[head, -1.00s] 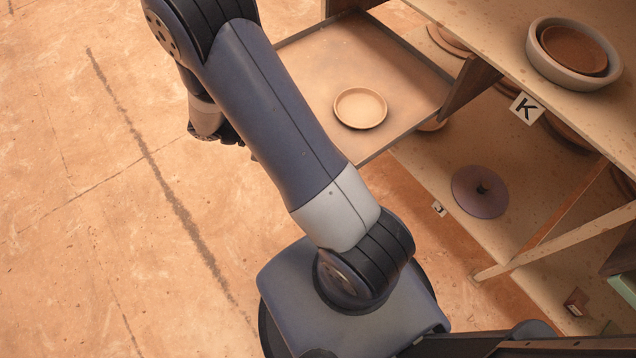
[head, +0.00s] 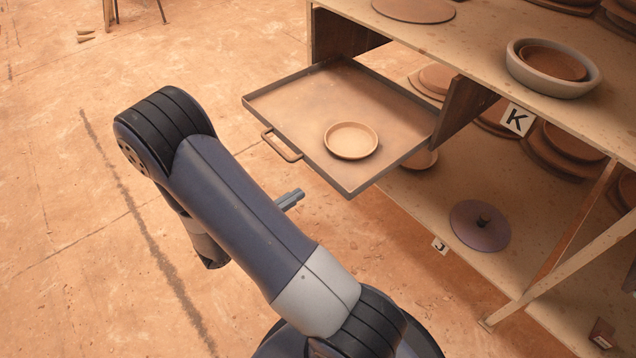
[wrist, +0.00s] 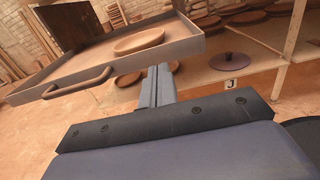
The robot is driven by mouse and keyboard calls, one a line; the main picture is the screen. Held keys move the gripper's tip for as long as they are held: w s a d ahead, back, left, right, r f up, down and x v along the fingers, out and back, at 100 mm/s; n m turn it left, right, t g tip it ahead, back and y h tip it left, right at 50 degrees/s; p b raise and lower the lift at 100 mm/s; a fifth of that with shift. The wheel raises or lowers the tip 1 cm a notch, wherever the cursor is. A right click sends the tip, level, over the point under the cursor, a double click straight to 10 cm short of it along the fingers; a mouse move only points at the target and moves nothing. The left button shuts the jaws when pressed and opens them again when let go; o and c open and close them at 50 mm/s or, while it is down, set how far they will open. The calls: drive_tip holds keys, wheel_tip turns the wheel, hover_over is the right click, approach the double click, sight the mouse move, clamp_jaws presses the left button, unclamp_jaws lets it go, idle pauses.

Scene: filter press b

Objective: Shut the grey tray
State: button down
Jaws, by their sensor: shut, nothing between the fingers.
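The grey tray (head: 298,93) is pulled out of the shelf unit on its left side. It carries a round clay dish (head: 351,140). Its bar handle (head: 282,145) sticks out at the front edge, toward the left. My gripper (head: 298,195) is shut and empty, in front of the tray's front side and lower in the picture than the handle, apart from both. In the wrist view the tray (wrist: 180,50) and its handle (wrist: 78,82) show ahead and to the left; my gripper's fingers (wrist: 158,72) are together at the centre, to the right of the handle.
The wooden shelf unit (head: 470,50) holds several clay plates and bowls. A label K (head: 517,118) hangs on its upper board. A purple lid (head: 480,225) lies on the lower shelf. A slanting brace (head: 560,268) stands at the right. The floor at left is open.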

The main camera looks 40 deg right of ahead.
sight(328, 175)
drive_tip(key=d, duration=0.5)
drive_tip(key=d+b, duration=0.1)
drive_tip(key=d, duration=0.1)
drive_tip(key=shift+w+d, duration=0.3)
drive_tip(key=shift+d, duration=0.05)
